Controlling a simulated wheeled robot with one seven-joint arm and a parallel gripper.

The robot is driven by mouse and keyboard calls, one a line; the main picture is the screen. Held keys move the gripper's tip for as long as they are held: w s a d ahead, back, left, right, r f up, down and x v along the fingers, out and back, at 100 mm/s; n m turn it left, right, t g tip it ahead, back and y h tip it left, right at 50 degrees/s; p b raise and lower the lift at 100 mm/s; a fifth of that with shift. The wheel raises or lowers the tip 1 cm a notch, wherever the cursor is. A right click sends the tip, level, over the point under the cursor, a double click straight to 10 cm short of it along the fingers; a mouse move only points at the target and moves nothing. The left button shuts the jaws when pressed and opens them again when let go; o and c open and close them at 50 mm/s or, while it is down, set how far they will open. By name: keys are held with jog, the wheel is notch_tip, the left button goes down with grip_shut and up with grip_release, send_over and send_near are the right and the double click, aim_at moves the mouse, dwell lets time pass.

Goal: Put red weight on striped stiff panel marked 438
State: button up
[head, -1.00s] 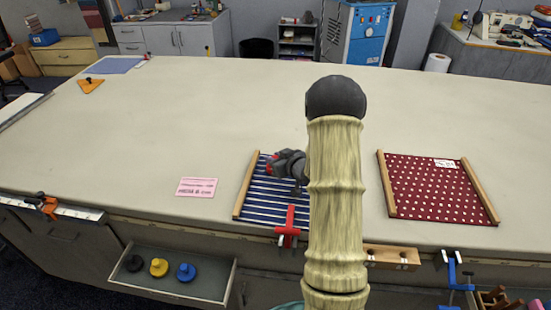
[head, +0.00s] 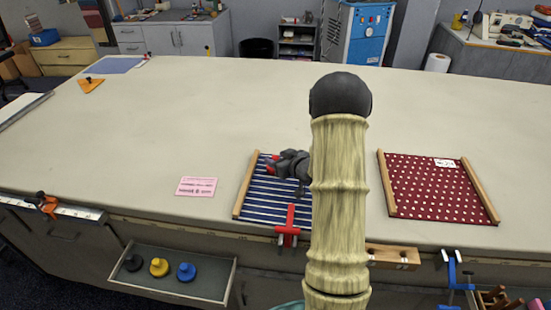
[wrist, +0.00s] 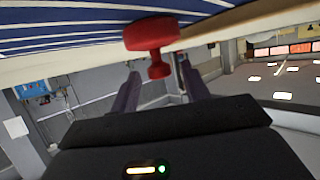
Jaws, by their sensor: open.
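The striped panel (head: 262,205), dark blue with white stripes and wooden side rails, lies on the table left of my arm, which covers its right part. No number can be read on it. The red weight (head: 272,166) shows small on the panel, at my gripper's left side. In the wrist view, which is turned over, the red weight (wrist: 152,35) has its wide disc against the striped panel (wrist: 75,25) and its knob pointing away from it. My gripper (head: 284,163) is open, its two fingers apart on either side of the knob.
A red dotted panel (head: 430,190) with a white label lies to the right. A pink card (head: 196,187) lies left of the striped panel. A red clamp (head: 288,228) sits on the front edge. An open drawer (head: 215,294) holds black, yellow and blue weights.

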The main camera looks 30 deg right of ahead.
jog(key=v, duration=1)
jog(key=shift+s+b, duration=0.25)
jog(key=shift+b, duration=0.1)
